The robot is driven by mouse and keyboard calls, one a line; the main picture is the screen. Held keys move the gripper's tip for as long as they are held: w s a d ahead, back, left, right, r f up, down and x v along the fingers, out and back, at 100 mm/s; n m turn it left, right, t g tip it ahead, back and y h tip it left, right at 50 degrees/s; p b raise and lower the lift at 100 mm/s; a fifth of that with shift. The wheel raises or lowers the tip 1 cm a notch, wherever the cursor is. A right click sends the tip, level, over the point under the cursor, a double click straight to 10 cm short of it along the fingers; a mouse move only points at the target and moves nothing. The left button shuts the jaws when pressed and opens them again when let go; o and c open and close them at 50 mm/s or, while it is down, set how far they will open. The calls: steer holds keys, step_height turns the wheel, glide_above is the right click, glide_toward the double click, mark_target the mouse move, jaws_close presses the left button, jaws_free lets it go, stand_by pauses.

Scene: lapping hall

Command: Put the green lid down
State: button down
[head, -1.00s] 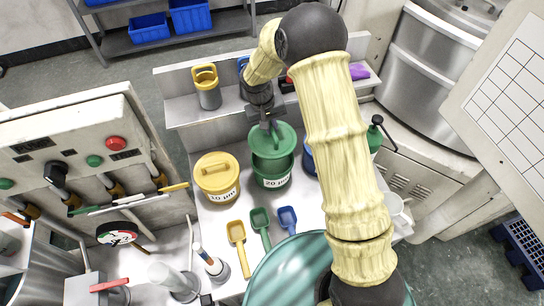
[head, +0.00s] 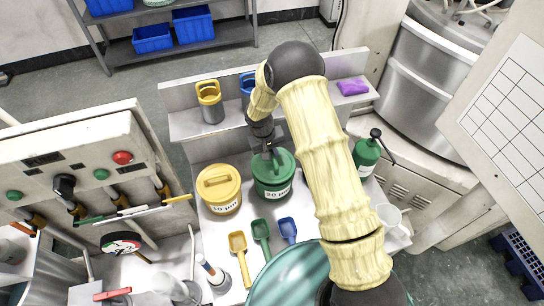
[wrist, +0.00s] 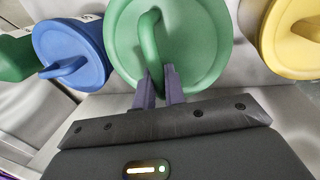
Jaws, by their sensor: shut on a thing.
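The green lid (head: 284,160) lies level over the mouth of the green tub (head: 272,191), which has a white label. No gap shows between them in the head view. My gripper (head: 267,153) is shut on the handle of the green lid. In the wrist view the two dark fingers (wrist: 160,84) pinch the lower end of that handle, and the green lid (wrist: 190,45) faces the camera. Much of the tub is hidden under the lid there.
A yellow lidded tub (head: 219,190) stands close left of the green one. A blue lidded tub (wrist: 72,52) shows in the wrist view. Yellow, green and blue scoops (head: 262,236) lie in front. A green bottle (head: 366,155) stands to the right.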

steer(key=shift+w+f+p, duration=0.1)
steer(key=shift+f+p, duration=0.3)
steer(key=shift+f, duration=1)
steer(key=shift+f, duration=0.15)
steer(key=c, duration=1.5)
jaws_free()
steer(key=shift+r, duration=0.2)
steer(key=r+b, duration=0.1)
steer(key=r, duration=0.3)
steer(key=a+r+b, duration=0.1)
steer(key=r+b, duration=0.1)
steer(key=r, duration=0.1)
steer(key=a+r+b, duration=0.1)
steer(key=r+b, duration=0.1)
steer(key=r, duration=0.2)
steer(key=shift+s+a+r, duration=0.15)
steer(key=shift+s+r, duration=0.15)
steer(key=shift+r, duration=0.05)
steer(key=shift+w, duration=0.1)
